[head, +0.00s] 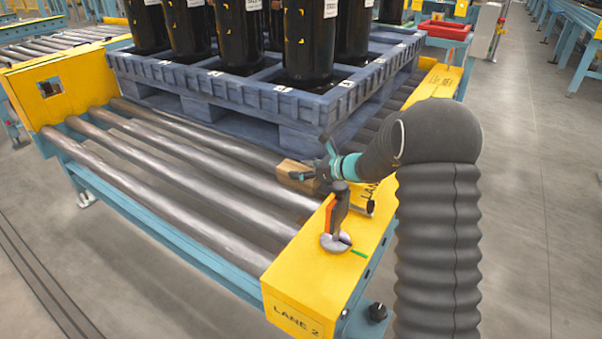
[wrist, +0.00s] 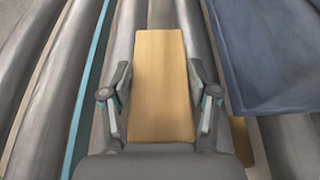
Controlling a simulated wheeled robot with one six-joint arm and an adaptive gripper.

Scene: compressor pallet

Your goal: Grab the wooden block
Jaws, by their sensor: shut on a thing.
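The wooden block (wrist: 160,85) is a plain tan oblong, lying over the metal rollers in the wrist view. My gripper (wrist: 160,92) has one finger on each long side of it and is shut on it. In the head view the block (head: 293,174) shows at the near right corner of the blue pallet, partly hidden by my gripper (head: 308,173). I cannot tell whether the block touches the rollers.
The blue pallet (head: 250,95) carries several black cylinders (head: 310,40) and stands close beside the block. A yellow side rail (head: 318,265) marked LANE 2 bears an upright dark post (head: 339,210) near my arm. Bare rollers (head: 190,180) lie in front of the pallet.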

